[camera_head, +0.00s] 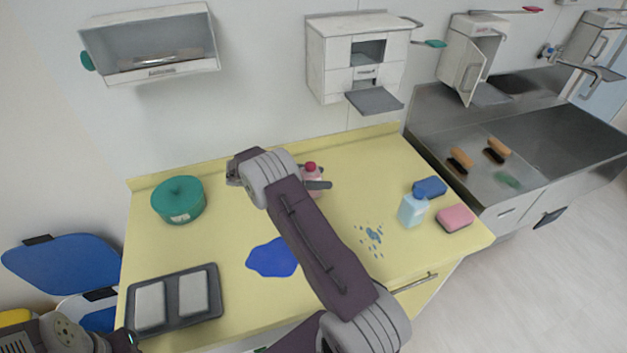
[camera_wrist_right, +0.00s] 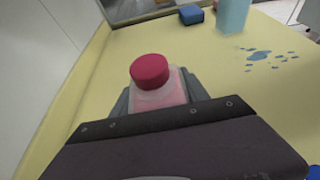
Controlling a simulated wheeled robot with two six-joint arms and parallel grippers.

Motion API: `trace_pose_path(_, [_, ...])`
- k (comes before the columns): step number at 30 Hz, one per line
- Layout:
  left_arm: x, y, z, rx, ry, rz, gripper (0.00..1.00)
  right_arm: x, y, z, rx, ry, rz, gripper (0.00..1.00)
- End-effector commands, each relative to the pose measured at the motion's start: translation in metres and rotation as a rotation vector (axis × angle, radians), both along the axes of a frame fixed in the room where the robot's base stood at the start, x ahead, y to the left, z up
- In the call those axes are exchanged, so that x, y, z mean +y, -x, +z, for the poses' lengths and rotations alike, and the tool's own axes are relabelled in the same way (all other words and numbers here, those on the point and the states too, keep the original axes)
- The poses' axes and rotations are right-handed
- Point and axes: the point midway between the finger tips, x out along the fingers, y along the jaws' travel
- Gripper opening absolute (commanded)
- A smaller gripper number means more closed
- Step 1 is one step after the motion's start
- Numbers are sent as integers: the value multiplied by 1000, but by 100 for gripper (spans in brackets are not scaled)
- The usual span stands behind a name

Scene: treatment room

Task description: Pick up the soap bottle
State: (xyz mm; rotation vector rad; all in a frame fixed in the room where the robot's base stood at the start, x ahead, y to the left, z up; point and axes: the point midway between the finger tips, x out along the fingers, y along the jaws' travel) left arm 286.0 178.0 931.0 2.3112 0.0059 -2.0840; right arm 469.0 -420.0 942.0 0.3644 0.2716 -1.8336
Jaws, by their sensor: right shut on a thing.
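A pink translucent bottle with a red cap (camera_head: 311,169) stands upright on the yellow counter near the back edge, partly hidden by my right arm. In the right wrist view, the bottle (camera_wrist_right: 152,84) sits between the jaws of my right gripper (camera_wrist_right: 157,100), which is shut on it. My right gripper also shows in the head view (camera_head: 316,185). A light blue bottle (camera_head: 412,211) stands apart at the right of the counter. I cannot tell from its look which bottle is named soap. Only part of my left arm shows at the lower left; its fingers are out of sight.
Blue spills lie in the middle. A wall cabinet (camera_head: 330,60) has an open flap above the bottle.

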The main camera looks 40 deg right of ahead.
Motion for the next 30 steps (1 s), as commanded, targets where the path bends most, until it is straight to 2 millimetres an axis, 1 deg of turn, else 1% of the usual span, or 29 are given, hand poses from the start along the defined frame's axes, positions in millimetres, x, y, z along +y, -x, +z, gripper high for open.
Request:
trace_pose_path(5, [0, 0, 0, 0, 0, 0, 0, 0, 0, 12, -2, 1, 0, 0])
trace_pose_path(8, [0, 0, -1, 0, 0, 0, 0, 0, -1, 30, -5, 2, 0, 0])
trace_pose_path(9, [0, 0, -1, 0, 0, 0, 0, 0, -1, 40, -8, 1, 0, 0])
trace_pose_path(10, [0, 0, -1, 0, 0, 0, 0, -1, 2, 46, -4, 1, 0, 0])
trace_pose_path(14, [0, 0, -3, 0, 0, 0, 0, -4, 32, 62, 0, 0, 1, 0])
trace_pose_path(18, [0, 0, -5, 0, 0, 0, 0, -8, 67, 82, -2, 1, 0, 0])
trace_pose_path(21, [0, 0, -5, 0, 0, 0, 0, -11, 89, 95, -3, 1, -1, 0])
trace_pose_path(24, [0, 0, -5, 0, 0, 0, 0, -12, 103, 103, -2, 1, 0, 0])
trace_pose_path(27, [0, 0, -6, 0, 0, 0, 0, -13, 111, 108, -3, 1, 1, 0])
trace_pose_path(30, [0, 0, -6, 0, 0, 0, 0, -13, 115, 110, -1, 1, 1, 0])
